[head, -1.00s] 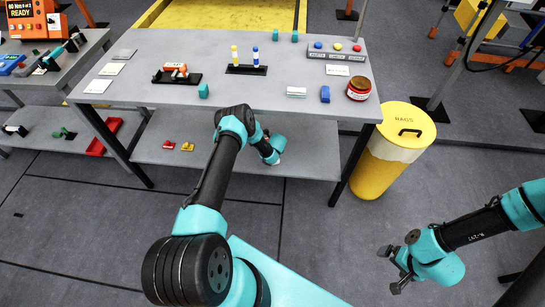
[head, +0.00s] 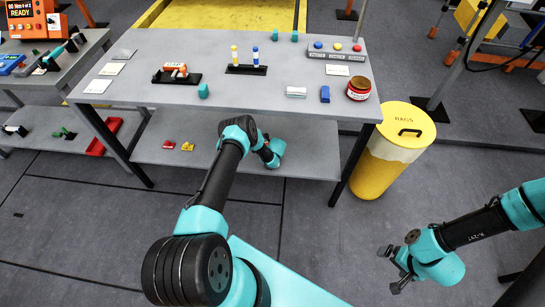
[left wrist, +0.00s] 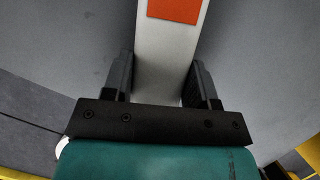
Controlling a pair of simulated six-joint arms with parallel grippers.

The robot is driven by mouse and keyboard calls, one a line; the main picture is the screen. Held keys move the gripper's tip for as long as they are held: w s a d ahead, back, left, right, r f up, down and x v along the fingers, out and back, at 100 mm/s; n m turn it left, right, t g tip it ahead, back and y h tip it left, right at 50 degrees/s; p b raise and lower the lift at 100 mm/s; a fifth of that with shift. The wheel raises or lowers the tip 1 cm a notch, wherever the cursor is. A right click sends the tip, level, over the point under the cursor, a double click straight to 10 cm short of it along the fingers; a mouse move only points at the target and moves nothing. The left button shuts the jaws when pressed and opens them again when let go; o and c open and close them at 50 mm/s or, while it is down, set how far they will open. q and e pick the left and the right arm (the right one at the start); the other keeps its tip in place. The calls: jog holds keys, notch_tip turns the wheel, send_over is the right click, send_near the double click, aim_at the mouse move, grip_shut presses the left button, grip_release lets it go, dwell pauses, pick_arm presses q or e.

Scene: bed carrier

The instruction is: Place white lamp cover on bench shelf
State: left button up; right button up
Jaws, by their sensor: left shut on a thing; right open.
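My left arm reaches over to the bench's lower shelf (head: 315,160). My left gripper shows in the left wrist view (left wrist: 160,82), with its fingers on both sides of a white piece with an orange patch, which I take to be the lamp cover (left wrist: 165,55). It is shut on this piece. In the head view the left fingers and the piece are hidden behind my arm, so I cannot tell whether the piece touches the shelf. My right gripper (head: 390,270) is open and empty, low at the right, away from the bench.
A red piece (head: 168,145) and a yellow piece (head: 187,147) lie on the shelf's left. A yellow bin (head: 385,165) stands right of the bench.

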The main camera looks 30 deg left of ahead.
pick_arm(q)
jog(key=shift+f, duration=0.1)
jog(key=o, duration=0.9)
jog(key=v, duration=1.2)
